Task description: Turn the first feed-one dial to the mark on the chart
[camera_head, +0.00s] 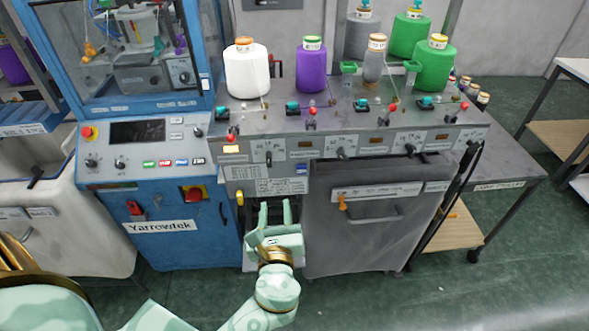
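A row of small dark dials runs along the front of the grey yarn-feed bench. The leftmost one (268,158) sits below the white cone, and its mark is too small to read. Two others show further right, a middle dial (342,153) and a right dial (409,149). I cannot read which is labelled feed one. A printed chart-like plate (283,186) is below the leftmost dial; its text is illegible. My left gripper (275,204) is open and empty, fingers pointing up, below that plate and apart from the dials. My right gripper is not in view.
Yarn cones stand on the bench, including a white cone (246,70) and a purple cone (311,66). A blue machine cabinet (180,240) stands left of my gripper. A grey cabinet door (365,240) with a handle is at right. Green floor lies open at front right.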

